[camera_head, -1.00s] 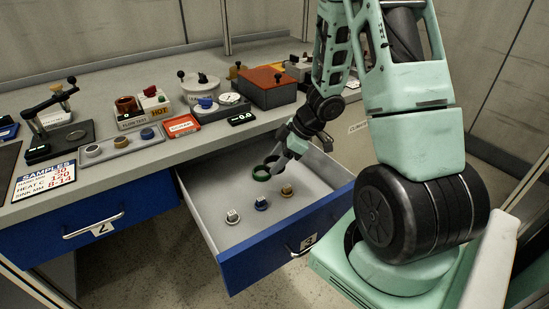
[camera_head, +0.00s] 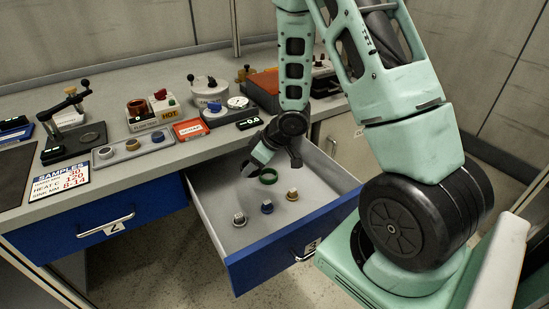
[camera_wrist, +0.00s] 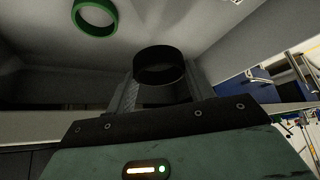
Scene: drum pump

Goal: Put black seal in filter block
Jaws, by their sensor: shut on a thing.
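The black seal (camera_wrist: 160,66), a dark ring, is held between the fingertips of my gripper (camera_wrist: 158,88) in the wrist view. My gripper is shut on it. In the head view my gripper (camera_head: 252,168) hangs inside the open drawer, just left of a green ring (camera_head: 268,177), and the seal is hard to make out against it. The green ring lies on the drawer floor and also shows in the wrist view (camera_wrist: 95,17). I cannot tell for sure which block on the bench is the filter block; one block there carries a copper-coloured cup (camera_head: 139,108).
The open drawer (camera_head: 262,262) holds several small capped parts near its front, among them a blue one (camera_head: 267,207). The drawer walls surround my gripper.

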